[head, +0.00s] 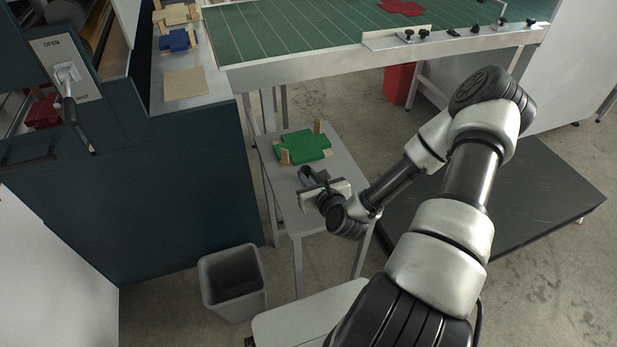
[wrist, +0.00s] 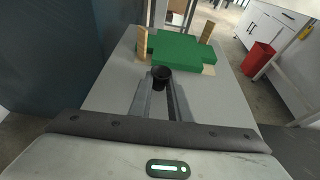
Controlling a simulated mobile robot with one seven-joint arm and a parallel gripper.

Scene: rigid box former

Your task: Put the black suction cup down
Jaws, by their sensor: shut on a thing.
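The black suction cup (wrist: 161,76) is between the fingertips of my gripper (wrist: 162,88) in the wrist view, close above the small grey table. My gripper is shut on it. In the head view my gripper (head: 308,178) is over the front part of the small grey table (head: 345,185), just in front of the green cross-shaped blank; the cup itself is hard to make out there. Whether the cup touches the tabletop cannot be told.
The green blank (head: 304,146) lies on the table beyond my gripper, between wooden posts (head: 318,126). A grey bin (head: 233,284) stands on the floor at front left. A dark cabinet (head: 180,170) is left of the table, a black platform (head: 510,190) right. A green-topped bench (head: 290,30) stands behind.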

